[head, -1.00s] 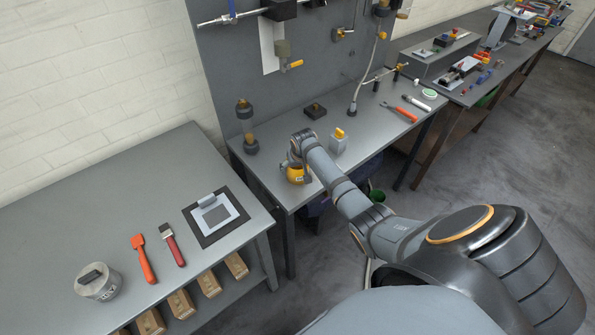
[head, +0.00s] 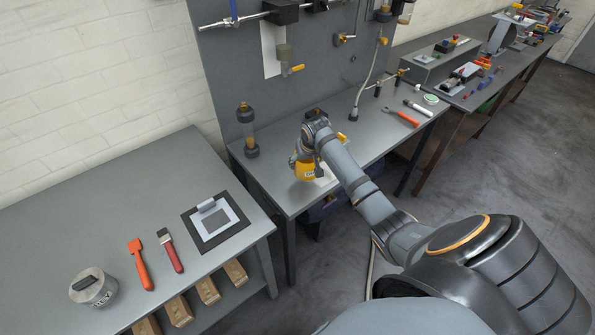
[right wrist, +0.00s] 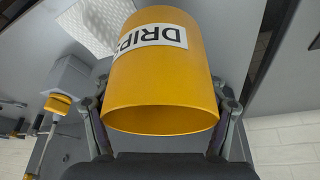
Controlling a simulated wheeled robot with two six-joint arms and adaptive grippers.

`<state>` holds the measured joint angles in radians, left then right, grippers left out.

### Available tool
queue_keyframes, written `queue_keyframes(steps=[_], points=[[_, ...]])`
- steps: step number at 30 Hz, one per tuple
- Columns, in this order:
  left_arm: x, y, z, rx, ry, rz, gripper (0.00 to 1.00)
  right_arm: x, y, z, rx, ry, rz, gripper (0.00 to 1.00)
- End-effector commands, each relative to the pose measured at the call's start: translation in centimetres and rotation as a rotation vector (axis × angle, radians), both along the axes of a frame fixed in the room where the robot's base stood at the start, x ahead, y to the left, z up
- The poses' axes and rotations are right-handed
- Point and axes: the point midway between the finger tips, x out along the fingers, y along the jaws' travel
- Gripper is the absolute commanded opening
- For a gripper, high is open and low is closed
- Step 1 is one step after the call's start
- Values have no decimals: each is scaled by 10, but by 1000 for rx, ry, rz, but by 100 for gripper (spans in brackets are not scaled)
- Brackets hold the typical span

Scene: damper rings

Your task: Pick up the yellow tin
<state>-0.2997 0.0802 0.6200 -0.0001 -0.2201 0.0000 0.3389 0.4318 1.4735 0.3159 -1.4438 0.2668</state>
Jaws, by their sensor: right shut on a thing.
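The yellow tin (head: 304,172) is in my right gripper (head: 309,163) over the near left part of the middle bench. In the right wrist view the tin (right wrist: 160,85) fills the middle, its open rim towards the camera and a white "DRIPS" label on its side. The fingers of my right gripper (right wrist: 160,108) press on both sides of it. The tin appears raised a little off the bench top; the gap under it is hard to see. My left gripper is not in view.
A white textured sheet (right wrist: 90,25) lies on the bench beside the tin. A dark-capped cylinder (head: 247,131) stands by the back panel. The left bench holds a lidded can (head: 93,290), brush and scraper.

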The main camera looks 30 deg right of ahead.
Motion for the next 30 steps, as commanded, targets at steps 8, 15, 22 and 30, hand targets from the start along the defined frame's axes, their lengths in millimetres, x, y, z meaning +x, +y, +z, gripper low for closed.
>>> queue_keyframes(steps=[8,15,22,30], points=[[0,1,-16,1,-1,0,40,-63,-41,47,-15,5,3,40],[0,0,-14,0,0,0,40,-86,-55,62,-9,1,2,40],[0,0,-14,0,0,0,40,-93,-57,66,-1,-2,2,40],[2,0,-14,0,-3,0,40,-94,-42,43,13,-5,31,40]])
